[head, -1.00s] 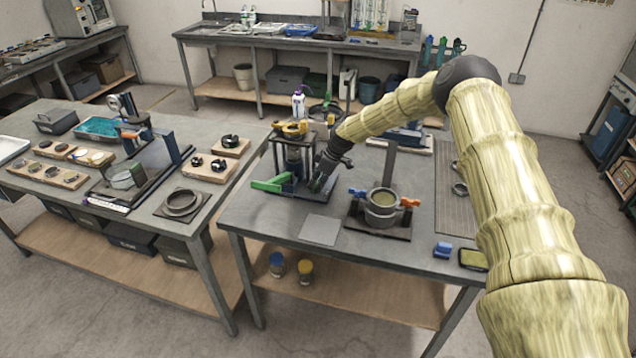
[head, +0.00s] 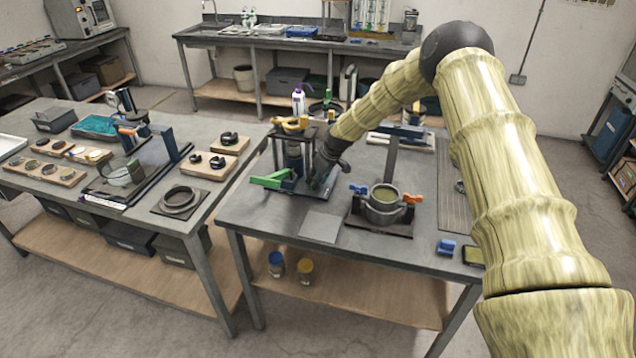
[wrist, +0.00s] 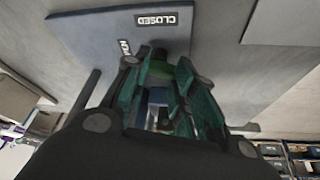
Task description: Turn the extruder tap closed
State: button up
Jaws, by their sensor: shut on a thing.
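The extruder (head: 293,150) is a dark upright frame with a yellow top piece, on a base plate at the back left of the near table. A green bar (head: 268,181) sticks out to the left at its base. My gripper (head: 318,183) is low at the extruder's right front side. In the wrist view my gripper (wrist: 158,105) is closed around a part that looks like the tap, with a green piece (wrist: 158,70) showing between the fingers. The fingers hide most of it. A CLOSED label (wrist: 165,20) lies on the grey plate beyond; a second label (wrist: 125,48) is partly covered.
A grey pot (head: 384,208) with blue and orange handles stands right of my gripper. A thin post (head: 392,160) rises behind it. A flat grey plate (head: 320,227) lies in front. A white bottle (head: 298,101) stands behind the extruder.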

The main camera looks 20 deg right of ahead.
jog(key=m+b, duration=0.1)
jog(key=m, duration=0.1)
jog(key=f+m+h+b, duration=0.1)
jog(key=m+h+b, duration=0.1)
jog(key=m, duration=0.1)
jog(key=shift+s+a+f+m+t, duration=0.2)
jog(key=shift+a+m+t, duration=0.1)
jog(key=shift+a+t, duration=0.1)
grip_shut()
jog(key=m+h+b, duration=0.2)
jog(key=m+b, duration=0.1)
jog(key=m, duration=0.3)
jog(key=shift+w+a+r, duration=0.1)
jog(key=shift+o, duration=0.2)
grip_release()
jog(key=shift+r+h, duration=0.1)
jog(key=shift+h, duration=0.2)
jog(key=o, duration=1.6)
jog(key=shift+w+f+g, duration=0.3)
jog(key=shift+w, duration=0.1)
jog(key=shift+s+r, duration=0.15)
jog(key=shift+r, duration=0.6)
jog(key=v, duration=1.1)
jog(key=shift+s+f, duration=0.1)
jog(key=shift+s, duration=0.05)
